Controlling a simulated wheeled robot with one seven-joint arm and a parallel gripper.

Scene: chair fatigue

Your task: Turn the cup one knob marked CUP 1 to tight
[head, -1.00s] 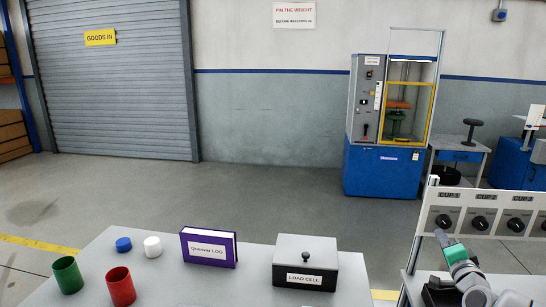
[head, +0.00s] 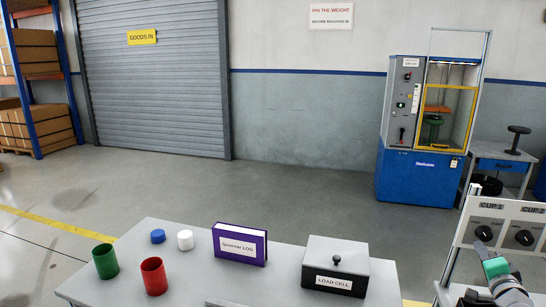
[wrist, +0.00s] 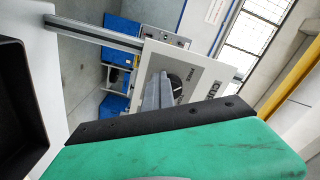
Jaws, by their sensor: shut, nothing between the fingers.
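The panel (head: 456,238) stands at the right edge of the head view, with the CUP 1 label above a round black knob (head: 478,234). My gripper (head: 485,234) is shut and empty, its tip overlapping the lower part of that knob in the picture. In the wrist view my gripper's grey fingers (wrist: 157,95) point at the panel, and the dark knob (wrist: 176,80) shows just behind their tips. Lettering that looks like FREE shows beside it. Whether the fingertips touch the knob, and where its pointer stands, I cannot tell.
A CUP 2 knob (head: 525,238) sits close on the right. The grey table (head: 215,285) holds a black LOAD CELL box (head: 335,268), a purple log book (head: 241,245), red and green cups, and blue and white caps. A blue test machine (head: 418,175) stands behind.

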